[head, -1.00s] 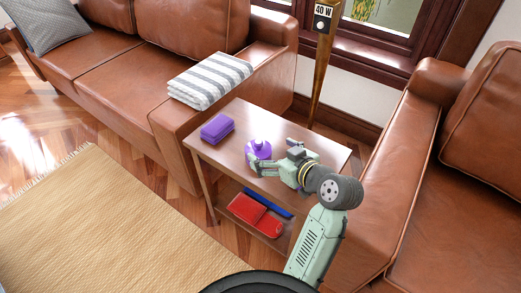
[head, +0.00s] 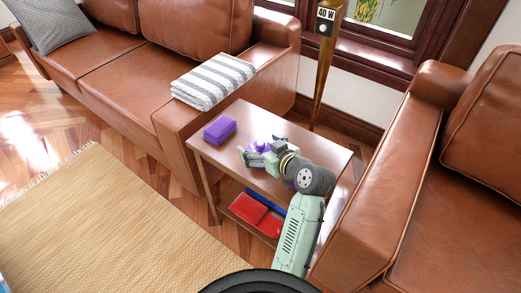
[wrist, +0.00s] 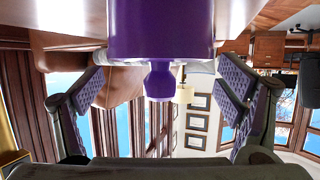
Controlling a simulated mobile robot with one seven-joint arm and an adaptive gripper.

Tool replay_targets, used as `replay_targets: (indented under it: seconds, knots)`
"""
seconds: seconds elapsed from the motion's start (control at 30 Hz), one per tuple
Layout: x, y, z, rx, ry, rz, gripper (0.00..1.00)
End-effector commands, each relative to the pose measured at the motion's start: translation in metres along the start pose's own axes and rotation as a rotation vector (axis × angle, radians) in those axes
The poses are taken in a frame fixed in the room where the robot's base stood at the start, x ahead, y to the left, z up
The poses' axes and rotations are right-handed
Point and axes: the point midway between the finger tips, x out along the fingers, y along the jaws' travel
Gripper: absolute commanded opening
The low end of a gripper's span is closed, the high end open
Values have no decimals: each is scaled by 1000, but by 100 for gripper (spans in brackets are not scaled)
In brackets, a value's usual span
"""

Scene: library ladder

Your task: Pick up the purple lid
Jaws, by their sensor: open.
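The purple lid (head: 260,146) is on the small wooden side table (head: 309,153), partly hidden by my gripper in the head view. In the wrist view, which looks upside down, a large purple body (wrist: 160,30) with a rounded knob (wrist: 158,82) fills the top middle. My gripper (head: 258,150) is open at the lid, with a finger on either side of it. In the wrist view the gripper (wrist: 167,80) has its padded fingers spread wide left and right of the knob. I cannot tell whether either finger touches it.
A purple block (head: 219,130) lies on the tabletop left of my gripper. Red (head: 250,208) and blue items lie on the lower shelf. A sofa with a striped folded cloth (head: 213,80) stands behind left, a brown armchair (head: 395,180) close on the right. A lamp pole (head: 325,70) rises behind.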

Motion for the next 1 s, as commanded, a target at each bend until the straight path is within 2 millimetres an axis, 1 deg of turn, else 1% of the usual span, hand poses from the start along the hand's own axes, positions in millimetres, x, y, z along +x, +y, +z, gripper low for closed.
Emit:
replay_targets:
  seconds: [0.03, 0.07, 1.0]
  knots:
    - [0, 0, 0, 0, 0, 0, 81]
    - [0, 0, 0, 0, 0, 0, 79]
    - [0, 0, 1, 1, -1, 1, 16]
